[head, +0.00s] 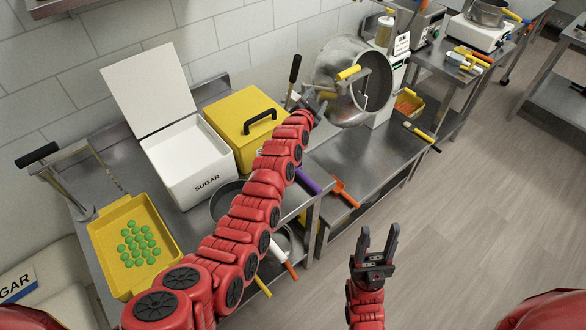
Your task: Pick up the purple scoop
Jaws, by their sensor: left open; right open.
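The purple scoop (308,181) shows as a short purple handle at the right edge of the left steel table, just right of my red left arm. The rest of the scoop is hidden behind that arm. My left gripper (312,101) is open, well above the scoop in the picture, in front of the tilted steel kettle (338,68). Whether it touches the kettle is unclear. My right gripper (377,243) is open and empty over the floor, to the lower right of the scoop, with its fingers pointing up in the picture.
An orange scoop (344,193) lies close to the right of the purple handle. A white sugar bin (187,160), a yellow lidded box (243,122) and a yellow tray (105,232) of green gummies stand left. The steel table (375,155) at centre right has free room.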

